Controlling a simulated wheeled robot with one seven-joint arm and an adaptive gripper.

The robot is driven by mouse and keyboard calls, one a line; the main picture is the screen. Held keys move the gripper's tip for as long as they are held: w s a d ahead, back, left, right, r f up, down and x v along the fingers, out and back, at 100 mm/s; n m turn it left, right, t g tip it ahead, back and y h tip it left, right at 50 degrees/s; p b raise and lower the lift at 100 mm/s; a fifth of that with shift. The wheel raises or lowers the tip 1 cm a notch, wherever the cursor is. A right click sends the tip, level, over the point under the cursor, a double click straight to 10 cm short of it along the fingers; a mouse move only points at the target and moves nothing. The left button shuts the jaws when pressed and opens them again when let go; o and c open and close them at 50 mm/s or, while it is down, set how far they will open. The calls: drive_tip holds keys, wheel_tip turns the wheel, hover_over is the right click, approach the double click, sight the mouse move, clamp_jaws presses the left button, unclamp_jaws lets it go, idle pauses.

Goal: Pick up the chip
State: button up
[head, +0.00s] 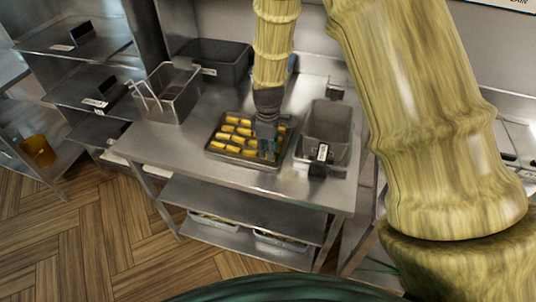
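Several yellow chips (227,128) lie in rows on a dark tray (213,151) on the steel table. My gripper (268,151) points down over the right part of the tray, with its fingertips low among the chips there. It hides some of that side. The fingers are small and dark in this view, so I cannot tell whether they are open or shut, or whether a chip is between them.
A wire fry basket (168,96) stands left of the tray, with a dark bin (216,62) behind. A grey container (328,124) stands close on the right. Shelving (85,85) is at the left. Bare steel shows in front of the tray.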

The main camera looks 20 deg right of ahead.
drive_tip(key=shift+f, duration=1)
drive_tip(key=shift+c, duration=0.4)
drive_tip(key=c, duration=0.4)
drive_tip(key=shift+o, duration=0.2)
drive_tip(key=shift+r, duration=0.15)
drive_tip(key=shift+r, duration=0.5)
drive_tip(key=shift+r+b, duration=0.8)
drive_tip(key=shift+r, duration=0.15)
drive_tip(key=s+a+r+b, duration=0.1)
drive_tip(key=s+a+b, duration=0.3)
drive_tip(key=s+a, duration=0.5)
drive_tip(key=s, duration=0.4)
drive_tip(key=shift+r+b, duration=0.4)
